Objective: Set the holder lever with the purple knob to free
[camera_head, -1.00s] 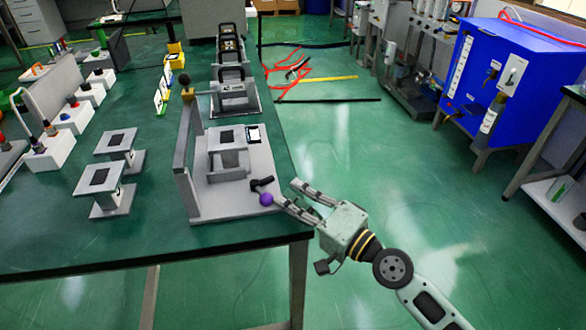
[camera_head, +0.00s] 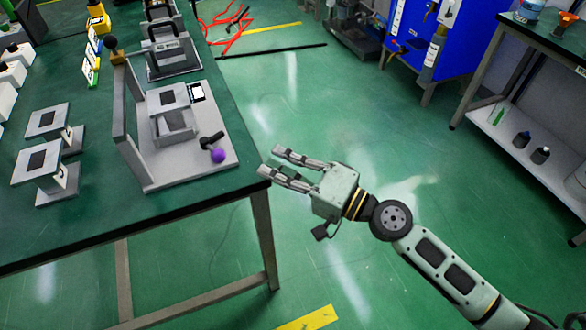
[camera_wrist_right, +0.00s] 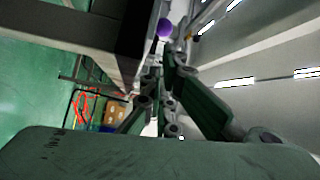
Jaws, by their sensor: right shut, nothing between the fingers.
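The purple knob (camera_head: 218,156) sits on the end of a short black lever (camera_head: 211,141). The lever is on the grey holder (camera_head: 160,178), near the front right corner of its base plate, on the green table. The knob also shows at the top of the right wrist view (camera_wrist_right: 163,27). My right gripper (camera_head: 269,160) is shut and empty. Its fingertips point left at the holder, just off the table's right edge, with a clear gap between them and the knob. My left gripper is not in view.
The green table (camera_head: 100,222) ends just left of my right gripper. Two small grey stands (camera_head: 44,170) are left of the holder, and more devices (camera_head: 167,45) stand behind it. The floor right of the table is clear near my arm.

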